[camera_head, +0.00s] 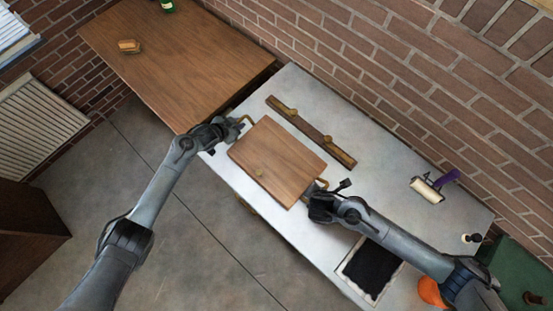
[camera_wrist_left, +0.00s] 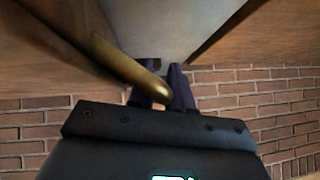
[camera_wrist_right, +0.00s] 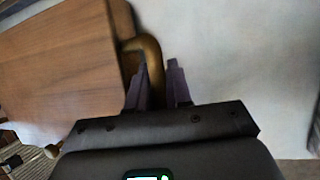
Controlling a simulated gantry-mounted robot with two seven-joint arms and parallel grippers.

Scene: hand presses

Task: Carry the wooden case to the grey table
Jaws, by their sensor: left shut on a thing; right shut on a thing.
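The wooden case (camera_head: 277,160) is a flat brown box with a brass handle at each end. In the head view it appears over the left part of the grey table (camera_head: 400,165); I cannot tell whether it touches the top. My left gripper (camera_head: 241,121) is shut on the handle at its upper left end, and this brass handle (camera_wrist_left: 130,72) runs between the fingers in the left wrist view. My right gripper (camera_head: 314,189) is shut on the handle at the lower right end. The right wrist view shows that handle (camera_wrist_right: 153,65) between the fingers beside the case (camera_wrist_right: 60,60).
A wooden bar with brass ends (camera_head: 312,132) lies behind the case. A brown table (camera_head: 180,60) adjoins at the upper left. A roller (camera_head: 430,187), a black inking slab (camera_head: 371,268) and an orange object (camera_head: 431,292) are to the right. A brick wall runs behind.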

